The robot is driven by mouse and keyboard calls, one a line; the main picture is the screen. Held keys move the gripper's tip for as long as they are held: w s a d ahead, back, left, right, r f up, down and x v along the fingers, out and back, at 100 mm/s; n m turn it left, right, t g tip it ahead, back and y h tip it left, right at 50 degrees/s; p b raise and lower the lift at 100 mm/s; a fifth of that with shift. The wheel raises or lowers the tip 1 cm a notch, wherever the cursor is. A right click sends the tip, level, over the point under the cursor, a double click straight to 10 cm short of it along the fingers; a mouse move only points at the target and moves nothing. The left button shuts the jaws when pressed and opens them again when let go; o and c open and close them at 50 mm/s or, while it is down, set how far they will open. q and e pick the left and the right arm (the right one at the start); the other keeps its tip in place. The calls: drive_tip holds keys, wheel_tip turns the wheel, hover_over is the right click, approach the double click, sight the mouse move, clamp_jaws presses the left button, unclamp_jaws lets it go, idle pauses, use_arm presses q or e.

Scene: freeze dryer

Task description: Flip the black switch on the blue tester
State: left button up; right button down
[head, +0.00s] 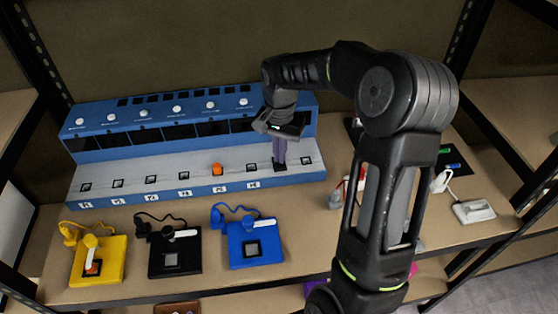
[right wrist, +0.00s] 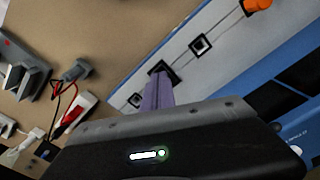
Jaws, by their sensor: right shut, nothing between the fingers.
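The long blue tester (head: 195,132) stands at the back of the shelf, with a pale sloping front. A row of small black-framed squares runs along this front, and it also shows in the right wrist view (right wrist: 255,60). My right gripper (head: 280,164) points down with its purple fingers shut and empty. Its tips (right wrist: 156,82) are at a dark black switch (right wrist: 165,70) near the right end of the row. The fingers partly hide this switch, and I cannot tell whether they touch it or which way it is set. My left gripper is not in view.
An orange piece (head: 217,169) sits on the tester's row. A yellow box (head: 110,270), a black box (head: 187,262) and a smaller blue box (head: 265,252) with cords stand in front. A white device (head: 474,211) lies at the right. My right arm hides some shelf.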

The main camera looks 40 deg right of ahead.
drive_tip(key=shift+f+b, duration=0.65)
drive_tip(key=shift+f, duration=0.25)
drive_tip(key=shift+r, duration=0.15)
drive_tip(key=shift+r+p, duration=2.6)
drive_tip(key=shift+r, duration=0.8)
